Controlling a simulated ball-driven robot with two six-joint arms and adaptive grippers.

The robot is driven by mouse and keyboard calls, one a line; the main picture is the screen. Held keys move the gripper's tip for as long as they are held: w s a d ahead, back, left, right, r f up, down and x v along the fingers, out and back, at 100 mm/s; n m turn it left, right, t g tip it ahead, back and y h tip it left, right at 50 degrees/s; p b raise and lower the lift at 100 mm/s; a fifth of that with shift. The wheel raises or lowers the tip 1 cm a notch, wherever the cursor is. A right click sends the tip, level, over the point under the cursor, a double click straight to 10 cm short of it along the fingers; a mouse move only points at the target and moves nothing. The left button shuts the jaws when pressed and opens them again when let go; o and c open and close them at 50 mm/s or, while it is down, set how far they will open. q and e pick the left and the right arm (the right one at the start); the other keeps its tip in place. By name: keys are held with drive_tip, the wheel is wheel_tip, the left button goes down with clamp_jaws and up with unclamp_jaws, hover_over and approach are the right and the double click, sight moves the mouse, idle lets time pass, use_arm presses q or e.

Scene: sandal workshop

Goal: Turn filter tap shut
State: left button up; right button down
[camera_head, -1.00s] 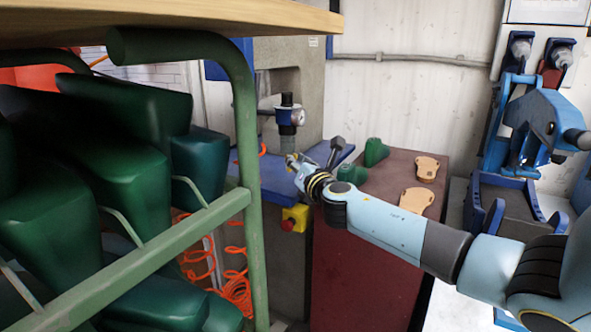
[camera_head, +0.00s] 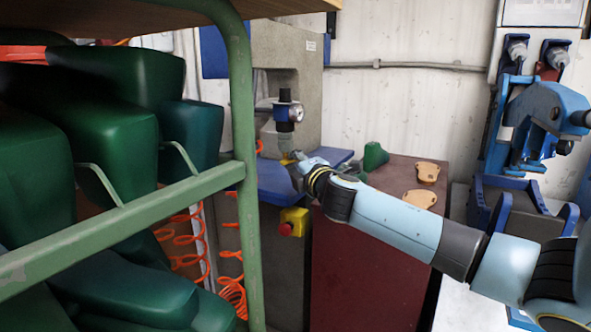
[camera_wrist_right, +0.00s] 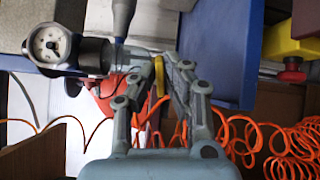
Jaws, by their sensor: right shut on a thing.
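The filter (camera_head: 284,112) is a dark unit with a round gauge, fixed to the front of the grey machine. In the right wrist view the gauge (camera_wrist_right: 48,42) shows at the upper left. My right gripper (camera_head: 290,159) is at the lower end of the filter, small and partly hidden by its own wrist. In the right wrist view my right gripper (camera_wrist_right: 163,78) is shut on a yellow tap handle (camera_wrist_right: 159,76). The exact angle of the tap cannot be told. My left gripper is not in view.
A green metal rack (camera_head: 243,170) with dark green lasts stands close at the left. A blue shelf (camera_head: 274,184) lies below the filter, with a red button on a yellow box (camera_head: 293,222). Orange coiled hoses (camera_wrist_right: 255,133) hang nearby. A dark red cabinet (camera_head: 365,262) stands right.

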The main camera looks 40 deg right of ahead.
drive_tip(key=shift+f+m+b, duration=0.15)
drive_tip(key=shift+m+b, duration=0.35)
drive_tip(key=shift+m, duration=0.5)
drive_tip(key=c, duration=1.4)
unclamp_jaws()
drive_tip(key=shift+s, duration=0.1)
drive_tip(key=v, duration=1.2)
